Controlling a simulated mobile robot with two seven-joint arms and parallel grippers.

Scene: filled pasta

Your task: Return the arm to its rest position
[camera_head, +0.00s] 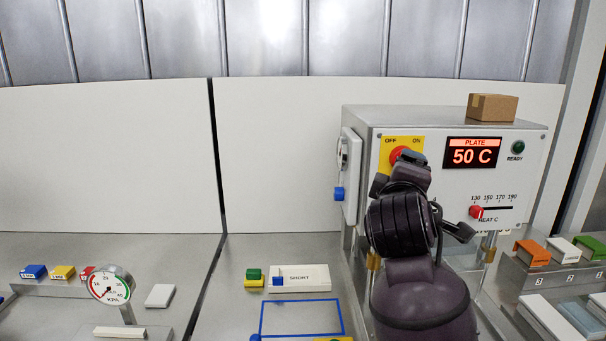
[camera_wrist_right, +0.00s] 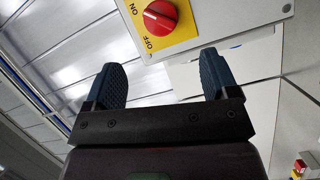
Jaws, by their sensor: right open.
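My right arm (camera_head: 420,285) rises in front of the machine in the head view. My right gripper (camera_wrist_right: 161,65) is open and empty in the wrist view, with a gap between its two dark fingers. The red knob (camera_wrist_right: 160,17) on its yellow OFF/ON plate (camera_wrist_right: 188,35) lies beyond the fingertips, not between them. In the head view the knob (camera_head: 399,154) is partly hidden by the gripper. My left gripper is not in view.
The machine (camera_head: 360,115) reads 50 C on its PLATE display (camera_head: 472,153). A red slider (camera_head: 476,212) sits at the left of the heat scale. A cardboard box (camera_head: 493,108) rests on top. A pressure gauge (camera_head: 110,285) and coloured blocks stand at left.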

